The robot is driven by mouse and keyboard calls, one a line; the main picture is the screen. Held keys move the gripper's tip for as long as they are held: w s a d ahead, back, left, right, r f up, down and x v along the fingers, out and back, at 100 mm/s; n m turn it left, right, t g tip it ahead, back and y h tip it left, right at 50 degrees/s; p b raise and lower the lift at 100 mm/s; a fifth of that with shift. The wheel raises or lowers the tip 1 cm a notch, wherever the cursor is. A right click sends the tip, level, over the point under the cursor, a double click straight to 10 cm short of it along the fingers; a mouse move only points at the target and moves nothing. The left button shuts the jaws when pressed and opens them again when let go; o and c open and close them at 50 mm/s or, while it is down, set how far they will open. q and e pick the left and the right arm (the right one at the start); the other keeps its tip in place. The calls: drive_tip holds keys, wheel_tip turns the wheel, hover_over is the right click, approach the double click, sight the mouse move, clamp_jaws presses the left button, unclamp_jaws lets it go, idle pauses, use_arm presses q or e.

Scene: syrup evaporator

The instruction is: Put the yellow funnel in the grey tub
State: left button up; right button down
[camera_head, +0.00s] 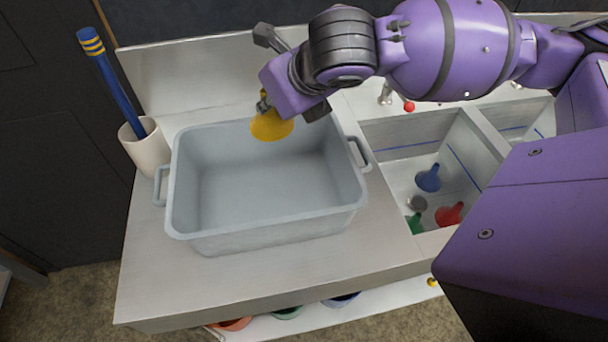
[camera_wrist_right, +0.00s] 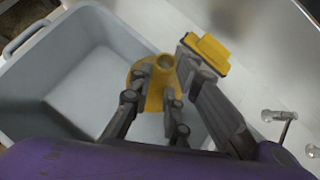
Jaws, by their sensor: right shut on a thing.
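The yellow funnel (camera_head: 271,126) hangs from my right gripper (camera_head: 268,103), wide end down, over the back part of the grey tub (camera_head: 265,222). In the right wrist view the funnel (camera_wrist_right: 157,88) sits between the fingers of the right gripper (camera_wrist_right: 160,85), which are shut on it. The tub also shows in the right wrist view (camera_wrist_right: 75,80), and it looks empty. The funnel's lower rim appears above the tub floor; its exact height is hard to tell. My left gripper is not in view.
A white cup (camera_head: 147,150) with a blue, yellow-striped stick (camera_head: 110,80) stands left of the tub. At right, a sink basin (camera_head: 395,130) holds a blue funnel (camera_head: 428,178), a red funnel (camera_head: 450,214) and a green funnel (camera_head: 415,224). Bare counter (camera_head: 270,275) lies in front.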

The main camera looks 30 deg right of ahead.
use_arm(q)
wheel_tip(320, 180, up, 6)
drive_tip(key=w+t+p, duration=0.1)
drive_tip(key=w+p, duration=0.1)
drive_tip(key=p, duration=0.1)
use_arm(e)
drive_tip(key=s+a+r+n+y, duration=0.2)
drive_tip(key=s+r+n, duration=0.1)
drive_tip(key=r, duration=0.1)
drive_tip(key=n+g+y+b, duration=0.2)
drive_tip(key=n+y, duration=0.1)
hover_over(263, 203)
wheel_tip(263, 203, down, 16)
drive_tip(key=r, duration=0.1)
wheel_tip(263, 203, down, 3)
drive_tip(key=shift+f, duration=0.15)
drive_tip(key=c, duration=1.6)
unclamp_jaws()
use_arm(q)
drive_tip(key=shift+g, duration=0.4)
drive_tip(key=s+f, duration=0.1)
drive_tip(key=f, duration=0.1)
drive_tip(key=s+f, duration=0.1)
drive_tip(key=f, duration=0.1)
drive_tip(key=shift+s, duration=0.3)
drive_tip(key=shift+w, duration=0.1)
